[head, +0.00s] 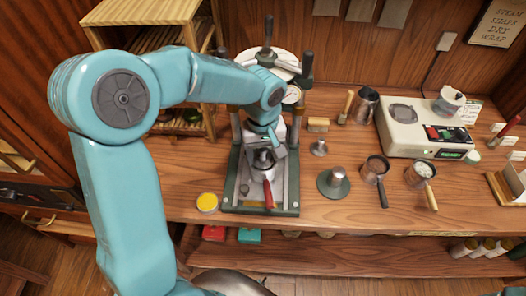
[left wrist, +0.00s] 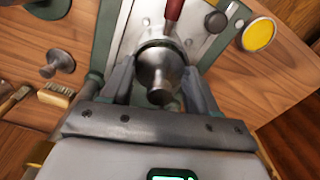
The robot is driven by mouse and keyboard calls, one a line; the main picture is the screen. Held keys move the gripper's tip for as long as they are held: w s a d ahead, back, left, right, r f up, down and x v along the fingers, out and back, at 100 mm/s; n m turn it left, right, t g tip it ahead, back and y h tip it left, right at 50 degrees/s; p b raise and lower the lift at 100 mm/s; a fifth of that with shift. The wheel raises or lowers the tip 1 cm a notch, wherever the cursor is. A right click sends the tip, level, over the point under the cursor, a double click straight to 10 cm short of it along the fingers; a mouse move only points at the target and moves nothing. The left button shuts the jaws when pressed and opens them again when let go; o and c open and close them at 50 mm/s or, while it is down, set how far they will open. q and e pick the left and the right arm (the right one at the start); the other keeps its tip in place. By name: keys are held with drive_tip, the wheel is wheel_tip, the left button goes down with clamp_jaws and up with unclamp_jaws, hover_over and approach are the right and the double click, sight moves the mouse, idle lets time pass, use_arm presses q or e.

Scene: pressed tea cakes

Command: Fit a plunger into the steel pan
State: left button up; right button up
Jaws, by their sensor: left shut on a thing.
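The steel pan (head: 262,172) with a red handle (head: 268,194) sits on the base of the press (head: 233,190); the handle points toward the front. My left gripper (head: 264,150) is over the pan, shut on a steel plunger (left wrist: 160,72). In the left wrist view the two fingers (left wrist: 159,80) flank the plunger, its knob toward the camera. The pan's rim (left wrist: 150,43) shows just behind it. I cannot tell whether the plunger is inside the pan or just above it. A second plunger (head: 319,147) stands on the table, and another (head: 337,176) on a round green mat (head: 330,193). My right gripper is not in view.
A brush (head: 318,125) lies right of the press. Two handled pots (head: 375,168) (head: 418,176) and a scale (head: 400,135) stand further right. A yellow tin (head: 207,202) is left of the press. The press's columns and levers (head: 306,66) rise close around my gripper.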

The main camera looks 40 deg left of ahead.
use_arm(q)
drive_tip(key=shift+f, duration=0.15)
drive_tip(key=o, duration=1.2)
wheel_tip(320, 180, up, 8)
drive_tip(key=shift+f, duration=0.25)
